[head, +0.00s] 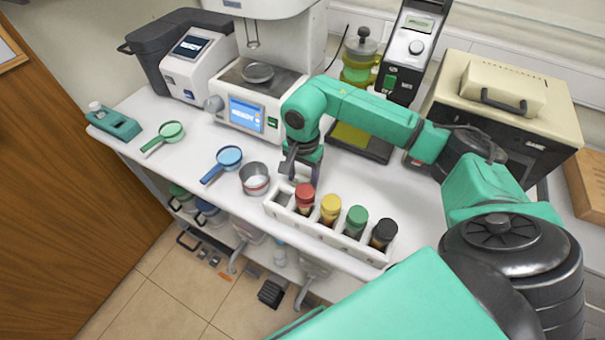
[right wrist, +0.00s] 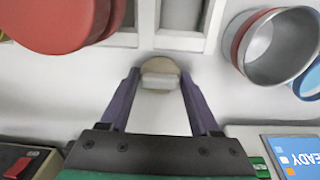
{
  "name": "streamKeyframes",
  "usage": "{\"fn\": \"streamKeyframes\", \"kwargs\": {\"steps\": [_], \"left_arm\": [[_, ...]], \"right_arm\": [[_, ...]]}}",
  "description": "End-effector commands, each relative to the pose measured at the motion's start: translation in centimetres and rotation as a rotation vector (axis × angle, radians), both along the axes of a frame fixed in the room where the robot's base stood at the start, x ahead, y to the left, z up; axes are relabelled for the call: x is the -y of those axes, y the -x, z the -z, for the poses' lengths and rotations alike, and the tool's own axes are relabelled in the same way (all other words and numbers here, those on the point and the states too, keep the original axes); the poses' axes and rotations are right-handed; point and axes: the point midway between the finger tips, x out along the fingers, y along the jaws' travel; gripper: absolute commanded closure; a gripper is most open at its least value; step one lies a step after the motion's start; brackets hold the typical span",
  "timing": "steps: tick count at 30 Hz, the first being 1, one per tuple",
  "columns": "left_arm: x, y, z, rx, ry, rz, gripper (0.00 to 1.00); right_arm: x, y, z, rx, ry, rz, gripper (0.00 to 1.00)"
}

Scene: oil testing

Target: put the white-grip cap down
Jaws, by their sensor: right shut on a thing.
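The white-grip cap (right wrist: 160,72), a beige disc with a pale block-shaped grip, is between the fingertips of my right gripper (right wrist: 159,76) in the right wrist view. The gripper is shut on it. In the head view my right gripper (head: 301,172) points down over the bench at the left end of the white rack (head: 376,258). I cannot tell whether the cap touches the bench. My left gripper is not in view.
The rack holds bottles with red (head: 305,191), yellow (head: 331,204), green (head: 356,216) and black (head: 385,231) tops. A metal pot (head: 254,179) stands left of the gripper. Blue (head: 229,157) and green (head: 170,131) strainers lie further left. The READY machine (head: 250,114) stands behind.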

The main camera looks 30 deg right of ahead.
Motion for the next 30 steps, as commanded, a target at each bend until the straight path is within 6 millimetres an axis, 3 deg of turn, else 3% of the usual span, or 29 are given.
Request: {"fn": "streamKeyframes", "kwargs": {"steps": [10, 11, 12, 13, 25, 30], "left_arm": [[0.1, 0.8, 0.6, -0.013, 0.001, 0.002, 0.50], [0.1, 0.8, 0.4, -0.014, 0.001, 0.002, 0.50], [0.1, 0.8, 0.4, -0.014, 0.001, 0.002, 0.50], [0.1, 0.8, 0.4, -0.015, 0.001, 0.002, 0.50], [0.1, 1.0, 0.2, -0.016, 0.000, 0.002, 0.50], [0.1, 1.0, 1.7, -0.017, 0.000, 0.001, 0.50]], "right_arm": [[0.0, 0.0, 0.7, 0.002, 0.000, -0.001, 0.89], [0.0, -0.1, 0.6, 0.002, 0.000, 0.000, 0.30], [0.0, 0.0, 0.5, 0.002, 0.000, 0.000, 0.14], [0.0, 0.0, 0.5, 0.002, 0.000, 0.000, 0.07], [0.0, -0.1, 0.0, 0.003, -0.001, 0.000, 0.07], [0.0, -0.2, -2.8, 0.010, -0.001, -0.001, 0.07]]}}
